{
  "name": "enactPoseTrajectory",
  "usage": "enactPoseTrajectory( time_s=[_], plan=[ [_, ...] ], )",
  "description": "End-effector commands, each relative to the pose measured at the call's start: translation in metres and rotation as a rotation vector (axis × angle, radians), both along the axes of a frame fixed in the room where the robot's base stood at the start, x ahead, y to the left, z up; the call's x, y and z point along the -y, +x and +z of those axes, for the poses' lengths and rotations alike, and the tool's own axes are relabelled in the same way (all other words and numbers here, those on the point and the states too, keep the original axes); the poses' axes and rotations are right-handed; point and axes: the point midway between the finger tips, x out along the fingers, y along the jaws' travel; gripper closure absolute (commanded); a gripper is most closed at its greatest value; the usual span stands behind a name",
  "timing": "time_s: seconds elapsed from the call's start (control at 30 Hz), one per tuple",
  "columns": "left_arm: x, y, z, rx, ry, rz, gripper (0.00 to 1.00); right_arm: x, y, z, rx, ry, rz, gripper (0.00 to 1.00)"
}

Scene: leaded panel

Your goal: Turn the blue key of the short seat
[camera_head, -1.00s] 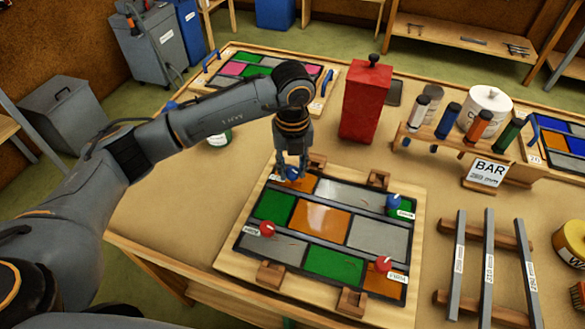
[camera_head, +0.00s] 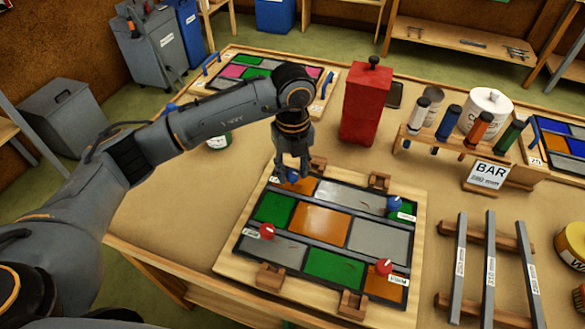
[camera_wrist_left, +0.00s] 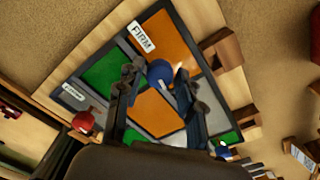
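The leaded panel lies in a wooden frame (camera_head: 232,262) on the bench. One blue key (camera_wrist_left: 160,73) is at its far-left corner beside a label (camera_wrist_left: 141,37) reading FIRM. My left gripper (camera_head: 292,172) points down over this key, one finger on each side, with a slight gap visible in the wrist view. In the head view the fingers partly hide the key. Another blue key (camera_head: 394,203) is at the panel's right side; its label is too small to read. Red keys stand at the left (camera_head: 267,231) and near right (camera_head: 384,266). My right gripper is out of view.
A red canister (camera_head: 365,104) stands just behind the panel. A rack of coloured tubes (camera_head: 432,141), a BAR sign (camera_head: 488,174) and several grey bars (camera_head: 488,270) on wooden supports are to the right. Wooden blocks (camera_head: 352,304) sit around the frame. Bench left of the panel is mostly clear.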

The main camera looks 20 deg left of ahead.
Motion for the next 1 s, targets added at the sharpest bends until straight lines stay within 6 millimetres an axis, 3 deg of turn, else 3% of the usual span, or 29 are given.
enactPoseTrajectory(
  time_s=[0.43, 0.8, 1.0],
  plan=[
    [0.0, 0.001, 0.007, 0.001, 0.0, -0.001, 0.48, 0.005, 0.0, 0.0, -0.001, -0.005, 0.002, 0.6],
    [0.001, 0.001, 0.08, 0.005, -0.001, -0.002, 0.48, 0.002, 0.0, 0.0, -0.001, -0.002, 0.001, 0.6],
    [0.0, 0.001, 0.11, 0.001, 0.0, 0.0, 0.48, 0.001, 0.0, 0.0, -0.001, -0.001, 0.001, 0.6]
  ],
)
